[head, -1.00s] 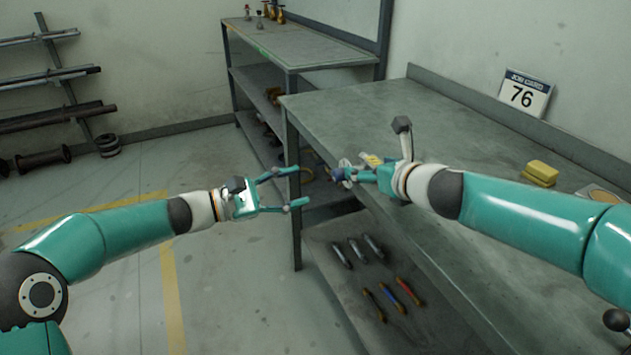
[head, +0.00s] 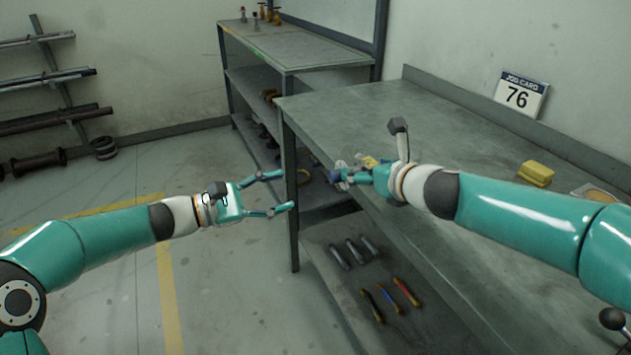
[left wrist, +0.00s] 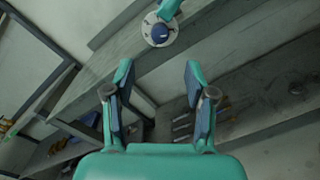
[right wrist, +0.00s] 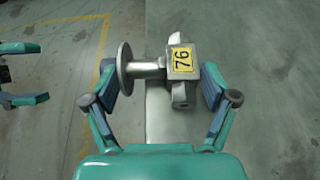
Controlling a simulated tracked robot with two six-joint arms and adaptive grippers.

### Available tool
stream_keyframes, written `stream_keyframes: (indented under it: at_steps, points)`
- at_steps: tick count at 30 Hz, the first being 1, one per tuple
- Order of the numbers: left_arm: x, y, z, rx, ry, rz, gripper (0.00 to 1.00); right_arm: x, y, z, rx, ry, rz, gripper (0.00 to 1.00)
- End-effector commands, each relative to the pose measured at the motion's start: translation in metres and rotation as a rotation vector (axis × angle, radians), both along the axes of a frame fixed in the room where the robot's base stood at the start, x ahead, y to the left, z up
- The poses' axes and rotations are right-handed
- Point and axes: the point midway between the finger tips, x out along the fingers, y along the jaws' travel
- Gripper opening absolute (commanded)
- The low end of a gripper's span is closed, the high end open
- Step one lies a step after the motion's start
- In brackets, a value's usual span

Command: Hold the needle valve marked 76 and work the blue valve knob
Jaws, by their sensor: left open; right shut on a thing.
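My right gripper (right wrist: 160,72) is shut on the needle valve (right wrist: 148,67), a grey metal body with a round disc and a yellow tag reading 76. The blue knob (head: 335,176) points left toward my left gripper; in the left wrist view the knob (left wrist: 160,34) sits in front of the pale disc. It is hidden in the right wrist view. My left gripper (head: 284,192) is open and empty, left of the knob and apart from it.
A job card reading 76 (head: 520,95) stands at the back of the grey bench (head: 440,130). A yellow block (head: 537,173) lies on the bench. Several tools (head: 390,297) lie on its lower shelf. A second shelf unit (head: 290,50) stands behind.

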Motion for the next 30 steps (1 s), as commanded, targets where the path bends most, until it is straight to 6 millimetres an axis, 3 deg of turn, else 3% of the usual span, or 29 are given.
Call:
stream_keyframes:
  at_steps: [9, 15, 29, 30]
  points:
    - [0.021, -0.057, 0.000, 0.000, 0.000, -0.004, 0.55, 0.000, 0.000, 0.000, 0.001, 0.000, -0.001, 0.28]
    - [0.033, -0.084, -0.001, 0.000, 0.000, -0.002, 0.55, 0.000, 0.000, 0.000, 0.001, 0.000, -0.001, 0.28]
    - [0.038, -0.096, 0.000, 0.000, 0.001, 0.000, 0.55, 0.000, -0.001, 0.000, 0.000, 0.000, -0.002, 0.28]
    - [0.038, -0.096, 0.000, 0.000, 0.001, 0.000, 0.50, 0.000, -0.001, 0.000, 0.000, 0.000, -0.002, 0.28]
